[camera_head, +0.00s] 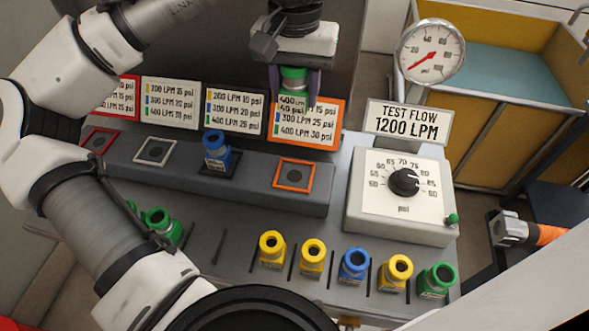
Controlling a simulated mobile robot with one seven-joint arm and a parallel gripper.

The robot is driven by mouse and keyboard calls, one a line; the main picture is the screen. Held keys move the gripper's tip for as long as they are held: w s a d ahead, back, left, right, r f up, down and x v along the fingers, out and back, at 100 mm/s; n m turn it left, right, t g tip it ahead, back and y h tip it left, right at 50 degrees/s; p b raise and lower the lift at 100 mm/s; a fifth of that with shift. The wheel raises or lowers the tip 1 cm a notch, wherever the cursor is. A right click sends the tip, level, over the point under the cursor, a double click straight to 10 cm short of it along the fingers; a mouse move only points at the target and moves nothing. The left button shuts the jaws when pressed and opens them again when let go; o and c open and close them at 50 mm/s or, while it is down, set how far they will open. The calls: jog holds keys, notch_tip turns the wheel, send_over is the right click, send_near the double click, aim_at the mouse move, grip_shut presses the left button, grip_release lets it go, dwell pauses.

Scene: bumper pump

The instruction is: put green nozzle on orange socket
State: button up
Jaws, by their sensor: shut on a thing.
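My gripper (295,90) points down and is shut on a green nozzle (292,78), with a finger on each side of it. It holds the nozzle in front of the orange-framed sign (325,125), above the raised grey ledge. The orange socket (294,175) is an orange square outline with a dark centre on top of the ledge, below the held nozzle. Nothing stands on it. The lower end of the nozzle overlaps the sign in this view, and there is a visible gap down to the socket.
A blue nozzle (216,150) stands on the ledge socket to the left. White (154,151) and red (99,140) sockets are empty. Several yellow, blue and green nozzles stand along the front row. A dial box (400,195) stands at right, with a gauge (431,52) behind.

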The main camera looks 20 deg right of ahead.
aim_at(295, 177)
notch_tip(295, 177, down, 19)
jog(key=shift+f+p, duration=0.1)
jog(key=shift+p, duration=0.75)
jog(key=shift+f, duration=0.15)
jog(key=o, duration=1.1)
jog(key=shift+r, duration=0.2)
notch_tip(295, 177, up, 12)
jog(key=shift+r+b, duration=0.1)
jog(key=shift+b, duration=0.75)
